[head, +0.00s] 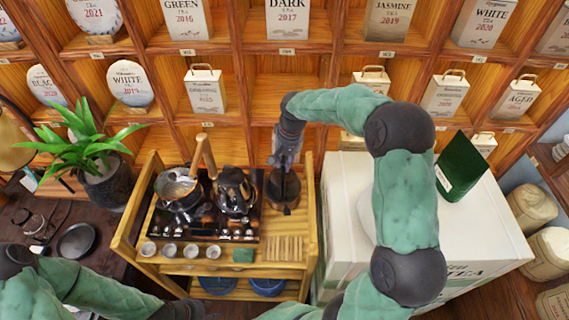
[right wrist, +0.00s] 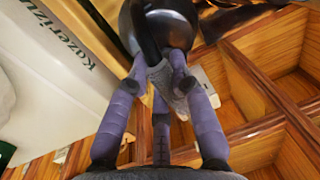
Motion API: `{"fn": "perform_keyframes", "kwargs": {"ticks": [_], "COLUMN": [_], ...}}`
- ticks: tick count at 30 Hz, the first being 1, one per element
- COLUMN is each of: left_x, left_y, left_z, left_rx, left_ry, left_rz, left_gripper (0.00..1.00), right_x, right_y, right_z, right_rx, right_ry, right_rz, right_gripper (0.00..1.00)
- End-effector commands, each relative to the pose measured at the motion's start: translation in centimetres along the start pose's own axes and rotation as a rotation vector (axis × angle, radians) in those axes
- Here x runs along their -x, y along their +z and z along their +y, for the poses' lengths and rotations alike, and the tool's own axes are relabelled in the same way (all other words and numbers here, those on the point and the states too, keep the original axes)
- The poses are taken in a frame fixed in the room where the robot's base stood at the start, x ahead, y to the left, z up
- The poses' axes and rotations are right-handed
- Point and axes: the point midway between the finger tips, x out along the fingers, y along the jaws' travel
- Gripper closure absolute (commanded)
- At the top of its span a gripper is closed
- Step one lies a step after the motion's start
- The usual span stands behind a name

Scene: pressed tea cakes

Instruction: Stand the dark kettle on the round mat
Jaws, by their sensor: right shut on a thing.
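My right gripper (head: 286,158) reaches down over the right end of the wooden cart. It is shut on the handle of a dark, rounded kettle (head: 283,190). In the right wrist view the fingers (right wrist: 162,80) close around the handle, with the kettle's black body (right wrist: 178,28) beyond them. The kettle looks upright; I cannot tell whether its base touches what is below. A round mat is not clearly visible; the kettle and gripper may hide it. My left arm shows at the lower left; its hand (head: 183,310) is at the bottom edge, fingers unclear.
A dark tea tray (head: 205,226) on the cart (head: 133,228) holds another dark pot (head: 234,188) and a pan (head: 176,187), close left of the held kettle. Small cups (head: 169,249) and a slatted wooden piece (head: 284,248) lie in front. A white box (head: 345,185) stands right.

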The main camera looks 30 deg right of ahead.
Motion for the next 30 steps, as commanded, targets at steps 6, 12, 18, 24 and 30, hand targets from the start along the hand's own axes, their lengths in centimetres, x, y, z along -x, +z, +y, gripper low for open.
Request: {"fn": "perform_keyframes", "kwargs": {"ticks": [6,12,18,24,30], "left_x": [-0.1,-0.2,-0.5,-0.5,-0.6], "left_y": [0.0,0.0,0.0,0.0,0.0], "left_z": [0.0,-0.1,-0.2,-0.2,-0.2], "left_rx": [0.0,0.0,0.0,0.0,0.0], "left_ry": [0.0,0.0,0.0,0.0,0.0], "left_rz": [0.0,0.0,0.0,0.0,0.0], "left_gripper": [0.6,0.6,0.6,0.6,0.6], "right_x": [-0.6,-2.0,-4.2,-4.4,-4.7], "right_y": [-0.9,-1.7,-1.6,-1.6,-1.6], "right_z": [0.1,0.4,0.6,0.6,0.7], "right_rx": [0.0,-0.001,-0.001,0.0,0.0], "right_ry": [-0.002,-0.001,-0.001,-0.002,-0.002], "right_rz": [0.006,0.004,0.004,0.007,0.006], "right_gripper": [1.0,1.0,1.0,1.0,1.0]}}
